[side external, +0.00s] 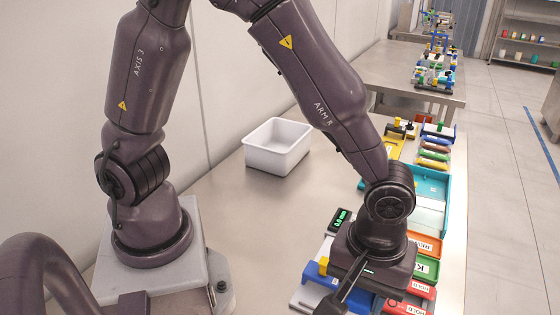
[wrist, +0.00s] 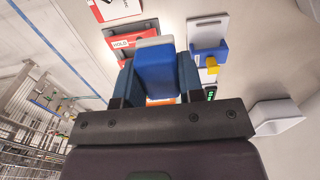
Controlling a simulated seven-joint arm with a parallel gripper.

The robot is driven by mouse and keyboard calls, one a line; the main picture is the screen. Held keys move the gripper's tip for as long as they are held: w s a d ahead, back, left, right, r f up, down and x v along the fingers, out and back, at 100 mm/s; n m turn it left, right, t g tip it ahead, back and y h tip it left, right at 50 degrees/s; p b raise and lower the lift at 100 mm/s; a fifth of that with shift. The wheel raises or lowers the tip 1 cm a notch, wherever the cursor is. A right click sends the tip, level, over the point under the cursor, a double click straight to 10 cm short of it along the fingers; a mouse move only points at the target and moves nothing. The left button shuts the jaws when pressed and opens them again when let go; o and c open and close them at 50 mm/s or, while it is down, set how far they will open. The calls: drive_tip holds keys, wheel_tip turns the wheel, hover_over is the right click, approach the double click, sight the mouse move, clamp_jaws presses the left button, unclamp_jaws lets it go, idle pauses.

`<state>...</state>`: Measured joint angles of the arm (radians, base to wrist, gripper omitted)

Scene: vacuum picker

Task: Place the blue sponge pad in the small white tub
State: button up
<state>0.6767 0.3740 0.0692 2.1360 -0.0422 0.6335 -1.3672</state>
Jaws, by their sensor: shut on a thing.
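The blue sponge pad (wrist: 155,68), a blue block with a pale grey end, is between the fingers of my gripper (wrist: 157,82) in the wrist view. The fingers press on its two sides. In the side view my gripper (side external: 368,275) is low over the right part of the bench, and its fingertips and the pad cannot be made out there. The small white tub (side external: 277,148) stands on the bench to the left and farther back, apart from my gripper, and looks empty. Part of it also shows at the right edge of the wrist view (wrist: 277,117).
A device with a green display (side external: 341,220) and a blue and yellow fixture (side external: 322,270) stand beside my gripper. Labelled red, green and orange bins (side external: 424,268) and a teal tray (side external: 432,185) line the right edge. The bench between tub and gripper is clear.

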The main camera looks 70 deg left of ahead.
drive_tip(key=w+a, duration=1.2)
drive_tip(key=a, duration=0.8)
drive_tip(key=w+a, duration=0.4)
drive_tip(key=a, duration=0.9)
approach(270, 156)
drive_tip(key=w+a+r, duration=0.1)
drive_tip(key=a+r, duration=0.1)
drive_tip(key=a, duration=0.2)
drive_tip(key=f, duration=1)
drive_tip(key=shift+a+f, duration=0.1)
drive_tip(key=shift+a, duration=0.2)
drive_tip(key=shift+w+f, duration=0.1)
drive_tip(key=shift+f, duration=2.3)
